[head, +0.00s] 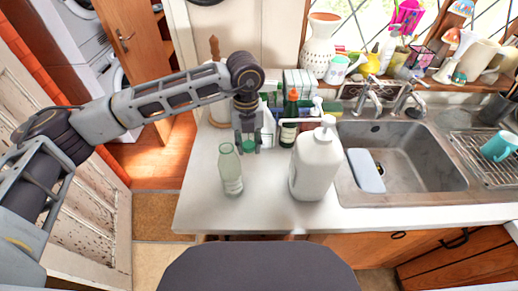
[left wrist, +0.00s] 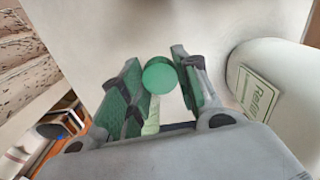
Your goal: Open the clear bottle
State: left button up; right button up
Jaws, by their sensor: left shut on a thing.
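The clear bottle (head: 231,173) stands upright on the white counter, left of the large white pump bottle. Its neck top shows in the head view with no cap on it. My left gripper (head: 247,145) points down just right of the bottle's neck, with a green cap (head: 249,147) between its fingertips. In the left wrist view, the round green cap (left wrist: 160,76) sits between the two green-padded fingers of my left gripper (left wrist: 163,82). A pale green strip, perhaps part of the bottle, shows below the cap there. My right gripper is in neither view.
A large white pump bottle (head: 315,163) stands close right of my left gripper. A green bottle with an orange-red top (head: 289,118) and other bottles stand behind. The sink (head: 413,158) is at right. The counter (head: 200,206) is clear at front left.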

pick_arm(q)
jog(key=shift+f, duration=0.1)
send_over(250, 168)
jog(key=shift+s+f+p, duration=0.1)
jog(key=shift+f+p, duration=0.25)
jog(key=shift+f, duration=2.1)
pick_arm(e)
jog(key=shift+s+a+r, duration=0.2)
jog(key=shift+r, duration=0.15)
pick_arm(q)
jog(key=shift+f+p, duration=0.35)
jog(key=shift+f, duration=2.15)
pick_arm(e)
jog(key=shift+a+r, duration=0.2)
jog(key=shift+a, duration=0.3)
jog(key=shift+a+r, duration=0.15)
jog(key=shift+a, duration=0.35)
